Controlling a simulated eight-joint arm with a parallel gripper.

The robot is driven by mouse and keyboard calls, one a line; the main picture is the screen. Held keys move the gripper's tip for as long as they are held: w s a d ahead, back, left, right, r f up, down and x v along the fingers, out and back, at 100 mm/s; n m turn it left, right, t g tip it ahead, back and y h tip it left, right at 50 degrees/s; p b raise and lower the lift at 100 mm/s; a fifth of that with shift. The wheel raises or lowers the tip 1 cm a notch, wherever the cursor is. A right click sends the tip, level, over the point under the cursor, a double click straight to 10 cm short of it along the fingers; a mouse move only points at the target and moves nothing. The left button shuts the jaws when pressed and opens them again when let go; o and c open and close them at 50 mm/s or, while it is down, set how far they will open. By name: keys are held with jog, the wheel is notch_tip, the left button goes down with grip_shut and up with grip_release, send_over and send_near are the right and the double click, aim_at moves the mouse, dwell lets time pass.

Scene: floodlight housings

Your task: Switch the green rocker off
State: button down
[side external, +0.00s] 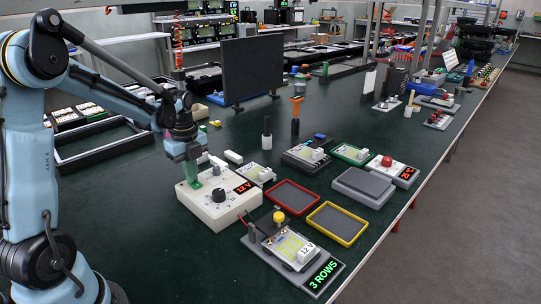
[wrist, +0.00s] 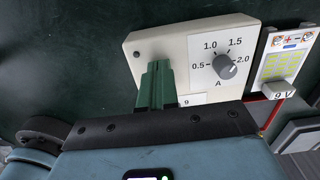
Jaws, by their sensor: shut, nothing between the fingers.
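The cream supply box (side external: 218,207) stands on the dark green bench under my gripper, with black dials and a red-lit display (side external: 244,187) on top. In the wrist view, the box (wrist: 185,45) shows an "A" dial (wrist: 226,66) marked 0.5 to 2.0. My gripper (side external: 194,182) points down at the box's left back part, its green fingers shut and empty. In the wrist view, the fingers (wrist: 157,68) cover part of the box top. I cannot tell whether they touch it. I cannot make out the green rocker; the fingers may hide it.
A "3 ROWS" board (side external: 318,275) with a yellow button lies in front. Red-rimmed (side external: 276,203) and yellow-rimmed (side external: 356,228) trays lie to the right. A small 9 V board (wrist: 285,58) is close beside the box. A dark upright panel (side external: 252,70) stands behind.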

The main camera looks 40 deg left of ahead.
jog(key=shift+a+f, duration=0.25)
jog(key=shift+f, duration=0.2)
jog(key=shift+d+r, duration=0.1)
jog(key=shift+d, duration=0.85)
notch_tip(320, 180, up, 15)
jog(key=shift+a+y, duration=0.3)
dwell(0.3)
jog(key=shift+d, duration=0.1)
